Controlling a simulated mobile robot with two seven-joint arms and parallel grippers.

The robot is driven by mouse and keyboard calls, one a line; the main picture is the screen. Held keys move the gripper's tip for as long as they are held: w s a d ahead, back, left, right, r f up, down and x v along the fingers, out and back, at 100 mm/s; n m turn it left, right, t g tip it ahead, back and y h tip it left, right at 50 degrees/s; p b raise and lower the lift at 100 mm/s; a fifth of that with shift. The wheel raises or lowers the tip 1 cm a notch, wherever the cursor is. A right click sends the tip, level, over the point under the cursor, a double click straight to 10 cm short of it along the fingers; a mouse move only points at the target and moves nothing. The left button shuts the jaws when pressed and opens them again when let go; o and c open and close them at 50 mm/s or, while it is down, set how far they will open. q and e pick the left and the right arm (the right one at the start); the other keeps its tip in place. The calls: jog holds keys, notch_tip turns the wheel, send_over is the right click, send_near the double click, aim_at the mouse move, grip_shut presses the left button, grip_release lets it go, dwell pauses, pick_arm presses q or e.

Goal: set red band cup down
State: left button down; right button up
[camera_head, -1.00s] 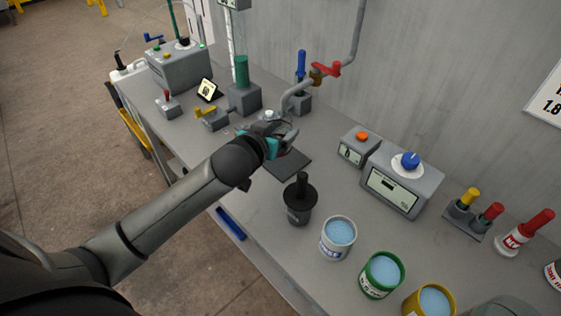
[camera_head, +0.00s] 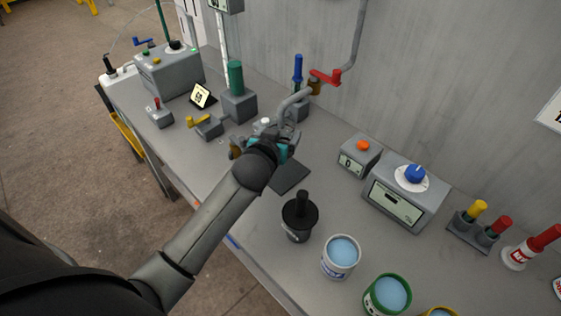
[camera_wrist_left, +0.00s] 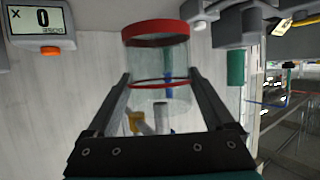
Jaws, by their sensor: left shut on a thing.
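The red band cup is a clear cup (camera_wrist_left: 155,62) with a red rim and a thin red band, seen in the left wrist view. My left gripper (camera_wrist_left: 160,84) is shut on it, one finger along each side. In the head view my left gripper (camera_head: 268,143) is by the curved pipe spout, over the far edge of a dark square pad (camera_head: 290,177). The cup is mostly hidden there by the gripper, and I cannot tell whether it touches anything below. My right gripper is not in view.
A scale readout (camera_head: 360,155) and a dial box (camera_head: 405,192) stand to the right. A yellow-handled valve (camera_head: 205,124) is to the left.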

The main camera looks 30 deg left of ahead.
pick_arm(q)
notch_tip(320, 180, down, 3)
jog(key=shift+d+f+b, duration=0.1)
jog(key=shift+f+b, duration=0.1)
jog(key=shift+b, duration=0.15)
jog(key=shift+f, duration=0.6)
jog(key=shift+f+b, duration=0.65)
jog(key=shift+f, duration=0.9)
jog(key=shift+f, duration=0.15)
grip_release()
